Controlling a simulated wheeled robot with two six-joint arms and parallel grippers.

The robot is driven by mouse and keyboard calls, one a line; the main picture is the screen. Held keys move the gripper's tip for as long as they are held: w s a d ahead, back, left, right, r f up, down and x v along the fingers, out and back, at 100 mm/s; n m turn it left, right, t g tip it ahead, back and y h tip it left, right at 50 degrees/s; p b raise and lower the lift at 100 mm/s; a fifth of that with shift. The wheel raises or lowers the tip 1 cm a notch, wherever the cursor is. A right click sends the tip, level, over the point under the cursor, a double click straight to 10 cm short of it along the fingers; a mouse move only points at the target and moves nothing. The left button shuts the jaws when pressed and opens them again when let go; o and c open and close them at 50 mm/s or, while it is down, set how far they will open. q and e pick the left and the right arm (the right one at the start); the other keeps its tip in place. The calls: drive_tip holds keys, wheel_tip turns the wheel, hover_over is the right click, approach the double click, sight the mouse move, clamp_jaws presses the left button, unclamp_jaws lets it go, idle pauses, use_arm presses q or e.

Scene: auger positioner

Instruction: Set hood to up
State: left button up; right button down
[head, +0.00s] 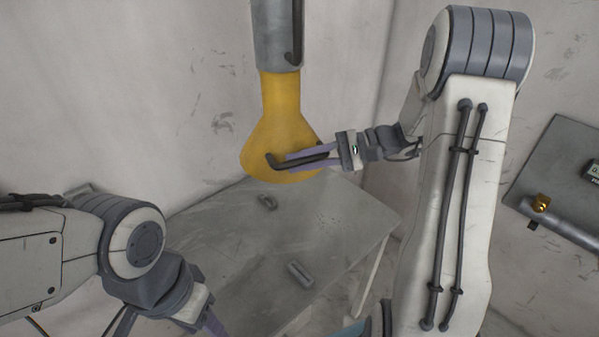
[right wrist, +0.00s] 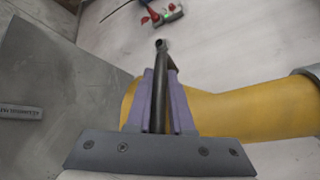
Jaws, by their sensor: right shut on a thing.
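The yellow hood (head: 281,120) hangs below a grey vertical pipe (head: 278,35) in the head view, its wide end downward above the table. A dark handle (head: 309,161) with a bent end sticks out across its lower front. My right gripper (head: 300,158) is shut on this handle from the right. The right wrist view shows the dark handle (right wrist: 161,62) between the purple fingers (right wrist: 159,98), with the yellow hood (right wrist: 240,112) behind. My left gripper (head: 212,322) is at the bottom left, partly cut off; its fingertips are hidden.
A grey table (head: 330,222) stands under the hood. A small dark ring-like part (head: 267,202) and a small grey block (head: 300,273) lie on it. A wall panel with a pipe and a brass fitting (head: 541,203) is at the right.

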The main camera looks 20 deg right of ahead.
drive_tip(key=shift+r, duration=0.95)
use_arm(q)
drive_tip(key=shift+r, duration=0.45)
use_arm(e)
drive_tip(key=shift+w+r, duration=0.1)
drive_tip(key=c, duration=0.8)
unclamp_jaws()
drive_tip(key=shift+d, duration=0.25)
use_arm(q)
wheel_tip(320, 180, down, 4)
drive_tip(key=b, duration=0.3)
drive_tip(key=shift+r, duration=0.25)
use_arm(e)
drive_tip(key=v, duration=1)
